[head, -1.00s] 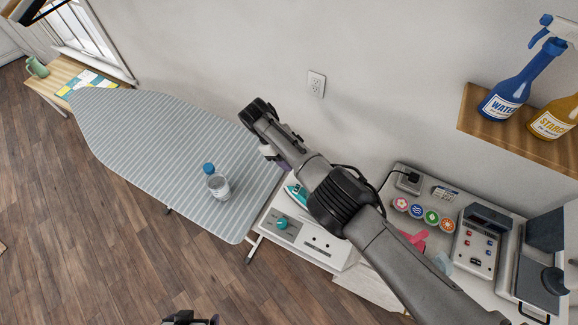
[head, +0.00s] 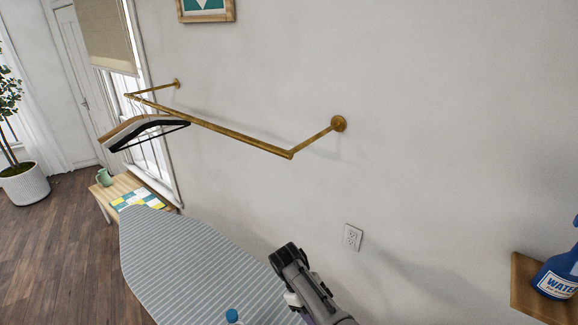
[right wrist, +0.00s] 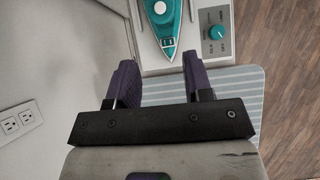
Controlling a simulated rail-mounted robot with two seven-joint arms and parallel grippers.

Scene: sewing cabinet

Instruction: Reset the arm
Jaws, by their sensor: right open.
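A teal and white iron (right wrist: 163,28) stands at the top of the right wrist view, on a white surface with a teal dial (right wrist: 215,31) beside it. I cannot make out a tank flap on the iron at this size. My right gripper (right wrist: 157,80) is open and empty. Its two purple-grey fingers are apart, with the iron ahead of the gap and not touching them. My left gripper is not in view.
A wall outlet (head: 352,237) is to the right. A brass rail (head: 230,133) with hangers (head: 145,127) juts from the wall. A shelf (head: 540,300) holds a blue bottle (head: 560,278).

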